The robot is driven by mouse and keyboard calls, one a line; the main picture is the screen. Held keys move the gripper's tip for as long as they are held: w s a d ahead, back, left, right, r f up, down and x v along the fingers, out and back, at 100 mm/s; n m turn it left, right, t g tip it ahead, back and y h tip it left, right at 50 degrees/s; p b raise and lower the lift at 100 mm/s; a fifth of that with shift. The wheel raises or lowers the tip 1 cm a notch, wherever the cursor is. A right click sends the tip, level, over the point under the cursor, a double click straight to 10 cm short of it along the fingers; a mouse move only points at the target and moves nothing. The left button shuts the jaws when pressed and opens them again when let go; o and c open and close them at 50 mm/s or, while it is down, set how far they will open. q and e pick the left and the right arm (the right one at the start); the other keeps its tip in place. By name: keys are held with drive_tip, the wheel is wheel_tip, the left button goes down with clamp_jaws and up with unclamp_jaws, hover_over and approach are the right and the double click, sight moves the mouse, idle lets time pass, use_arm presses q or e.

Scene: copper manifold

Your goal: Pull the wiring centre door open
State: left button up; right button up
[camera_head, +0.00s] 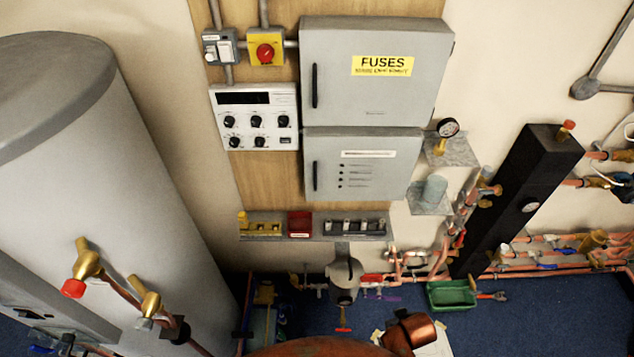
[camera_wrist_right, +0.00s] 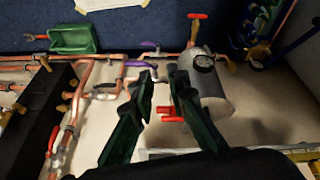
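The wiring centre seems to be the lower grey wall box (camera_head: 362,165), with a small white label and a column of dark dots; the label is too small to read. Its door looks shut flush, with a black vertical handle (camera_head: 315,169) at the left edge. My right gripper (camera_wrist_right: 160,75) shows only in the right wrist view. Its two dark green fingers are apart with nothing between them; grey and red fittings lie behind. The door is not recognisable in that view. My left gripper is in neither view.
A larger grey FUSES box (camera_head: 370,75) sits directly above. A control panel (camera_head: 255,117) is to the left, and a shelf with small parts (camera_head: 315,226) below. A gauge (camera_head: 447,128) and black column (camera_head: 520,200) stand right; a large grey cylinder (camera_head: 100,170) fills the left.

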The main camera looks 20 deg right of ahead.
drive_tip(key=w+r+m+t+h, duration=0.1)
drive_tip(key=w+r+t, duration=0.2)
drive_tip(key=w+r, duration=0.55)
drive_tip(key=t, duration=1.1)
approach(316, 182)
drive_tip(key=w, duration=0.3)
drive_tip(key=shift+y, duration=0.3)
drive_tip(key=w, duration=0.5)
drive_tip(key=w+d, duration=0.1)
drive_tip(key=w, duration=0.1)
drive_tip(key=shift+w+p, duration=0.25)
drive_tip(key=shift+p, duration=0.1)
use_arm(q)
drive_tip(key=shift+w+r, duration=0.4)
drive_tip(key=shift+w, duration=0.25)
use_arm(e)
clamp_jaws()
